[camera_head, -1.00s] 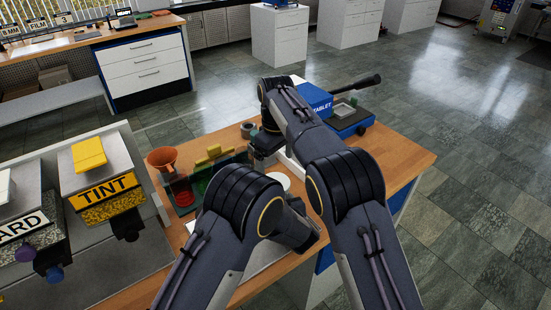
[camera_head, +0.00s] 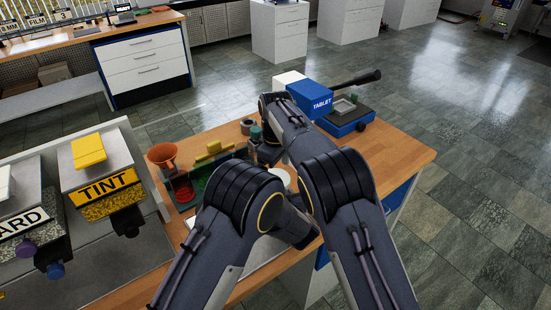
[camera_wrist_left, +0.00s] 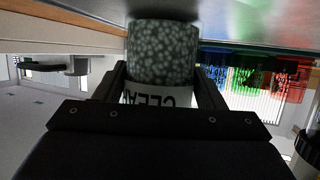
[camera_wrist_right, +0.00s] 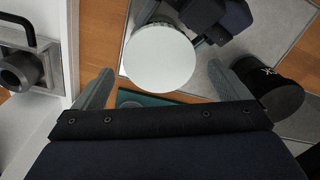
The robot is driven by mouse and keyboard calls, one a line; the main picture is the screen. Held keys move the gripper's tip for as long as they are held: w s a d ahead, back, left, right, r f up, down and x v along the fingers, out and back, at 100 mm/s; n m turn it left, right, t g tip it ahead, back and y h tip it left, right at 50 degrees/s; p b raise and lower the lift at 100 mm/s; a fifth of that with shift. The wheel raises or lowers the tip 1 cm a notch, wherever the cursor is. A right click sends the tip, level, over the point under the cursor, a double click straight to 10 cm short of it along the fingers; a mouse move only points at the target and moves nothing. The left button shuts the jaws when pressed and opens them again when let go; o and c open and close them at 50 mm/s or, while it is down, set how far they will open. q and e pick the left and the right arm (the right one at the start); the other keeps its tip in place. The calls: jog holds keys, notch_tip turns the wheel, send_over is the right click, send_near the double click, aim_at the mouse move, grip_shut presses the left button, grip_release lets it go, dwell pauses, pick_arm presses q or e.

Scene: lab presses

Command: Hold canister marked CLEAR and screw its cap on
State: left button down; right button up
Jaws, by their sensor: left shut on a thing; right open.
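The canister marked CLEAR (camera_wrist_left: 162,55) has a dark speckled body and a white label that reads upside down in the left wrist view. My left gripper (camera_wrist_left: 158,82) is shut on it, a finger on each side of the label. In the right wrist view a plain white disc (camera_wrist_right: 159,57) faces the camera beside my dark left gripper. It partly shows between my arms in the head view (camera_head: 285,182). I cannot tell whether it is the cap or the canister's end. My right gripper (camera_wrist_right: 160,80) is open, its fingers spread apart on either side of the disc's lower part.
An orange funnel (camera_head: 162,156) and red and green pieces stand left of my arms. A blue TABLET box (camera_head: 311,98) and a blue-based scale (camera_head: 350,118) stand behind. The TINT unit (camera_head: 105,185) is at left. The bench's right corner is clear.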

jog(key=shift+f, duration=1.45)
jog(key=c, duration=1)
jog(key=m, duration=1.8)
jog(key=o, duration=1.1)
